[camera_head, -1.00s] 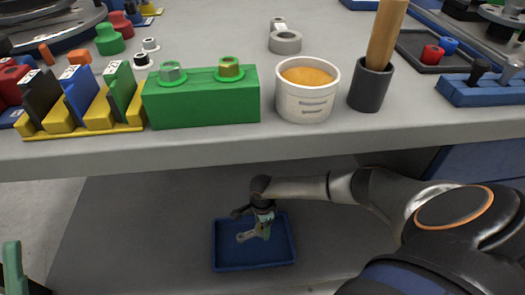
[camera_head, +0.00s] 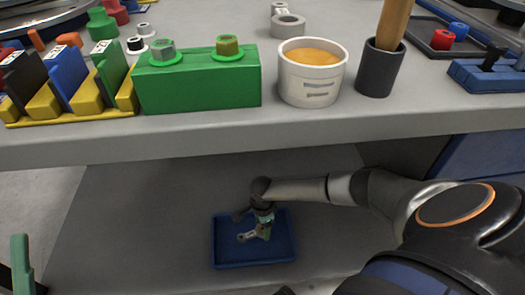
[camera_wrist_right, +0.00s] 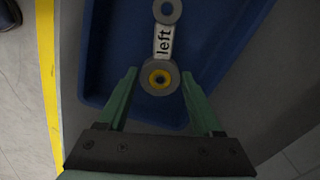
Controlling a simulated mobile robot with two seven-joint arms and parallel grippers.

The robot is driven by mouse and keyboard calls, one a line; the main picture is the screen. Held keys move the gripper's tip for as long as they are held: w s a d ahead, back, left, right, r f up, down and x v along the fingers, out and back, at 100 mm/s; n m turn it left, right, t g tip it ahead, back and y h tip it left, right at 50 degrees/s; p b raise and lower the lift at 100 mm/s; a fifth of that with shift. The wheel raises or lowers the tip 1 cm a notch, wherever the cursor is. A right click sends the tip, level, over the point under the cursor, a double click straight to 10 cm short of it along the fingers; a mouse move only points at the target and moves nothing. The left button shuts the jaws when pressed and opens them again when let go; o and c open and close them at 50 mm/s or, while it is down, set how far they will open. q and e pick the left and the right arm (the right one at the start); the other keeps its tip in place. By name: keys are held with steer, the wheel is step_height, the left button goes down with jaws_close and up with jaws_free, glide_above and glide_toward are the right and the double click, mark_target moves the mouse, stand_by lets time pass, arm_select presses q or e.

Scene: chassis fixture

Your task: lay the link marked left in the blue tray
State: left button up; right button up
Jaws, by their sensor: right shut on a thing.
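The link marked left (camera_head: 250,236) is a small grey bar with a ring at each end, one ring with a yellow centre. In the right wrist view the link (camera_wrist_right: 163,42) shows its white "left" label. My right gripper (camera_wrist_right: 159,78) is shut on its near ring, and also shows in the head view (camera_head: 264,226). The link is over the inside of the blue tray (camera_head: 226,257); I cannot tell whether it touches the bottom. The tray also fills much of the wrist view (camera_wrist_right: 215,25). A green finger of my left gripper (camera_head: 20,262) shows at the lower left.
On the bench are a green block (camera_head: 195,90) with two nuts, a white cup (camera_head: 312,85), a dark holder (camera_head: 379,70) with a wooden handle, and a yellow rack (camera_head: 70,115). A yellow floor line (camera_wrist_right: 46,70) runs beside.

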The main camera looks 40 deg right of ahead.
steer(key=shift+f, duration=0.65)
steer(key=shift+f, duration=0.35)
steer(key=shift+f, duration=0.7)
steer(key=o, duration=1.5)
steer(key=shift+c, duration=0.2)
step_height(320, 180, up, 6)
steer(key=p, duration=0.5)
